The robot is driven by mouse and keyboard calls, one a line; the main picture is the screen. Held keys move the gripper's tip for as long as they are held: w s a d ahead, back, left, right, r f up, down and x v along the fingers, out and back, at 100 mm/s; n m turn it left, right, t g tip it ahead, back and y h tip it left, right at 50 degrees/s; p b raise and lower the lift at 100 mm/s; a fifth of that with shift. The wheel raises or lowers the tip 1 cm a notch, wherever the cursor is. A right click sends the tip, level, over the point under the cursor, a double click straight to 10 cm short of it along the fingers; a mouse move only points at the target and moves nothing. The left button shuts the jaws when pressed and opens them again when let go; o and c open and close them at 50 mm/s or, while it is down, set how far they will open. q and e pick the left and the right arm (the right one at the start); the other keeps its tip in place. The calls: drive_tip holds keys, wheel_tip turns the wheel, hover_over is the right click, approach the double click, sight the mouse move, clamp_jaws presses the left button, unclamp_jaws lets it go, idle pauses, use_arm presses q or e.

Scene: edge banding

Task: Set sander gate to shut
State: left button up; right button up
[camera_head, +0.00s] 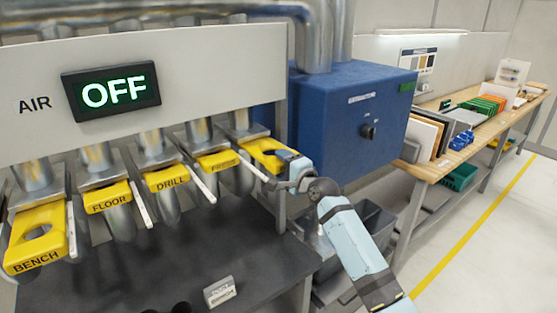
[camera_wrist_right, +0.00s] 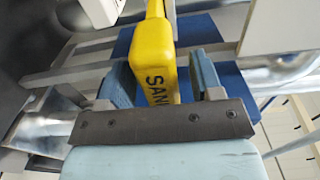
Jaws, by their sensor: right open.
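The sander gate is the yellow slide plate (camera_head: 262,152) at the right end of the row in the head view. It sticks out from its pipe, and part of a dark opening shows in it. In the right wrist view its yellow handle (camera_wrist_right: 158,62) carries the letters "SAN", the rest hidden. My right gripper (camera_head: 291,168) is at the plate's outer end. In the wrist view my right gripper (camera_wrist_right: 163,78) is open, with one blue finger on each side of the handle. Whether either finger touches it is unclear. My left gripper is not in view.
Yellow gates for bench (camera_head: 36,252), floor (camera_head: 108,199) and drill (camera_head: 168,180) line the row to the left. Thin pale bars hang between them. A blue machine box (camera_head: 345,115) stands behind my right arm. The air display (camera_head: 113,91) reads OFF.

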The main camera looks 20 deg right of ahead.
sight(267, 150)
drive_tip(key=shift+x, duration=1.1)
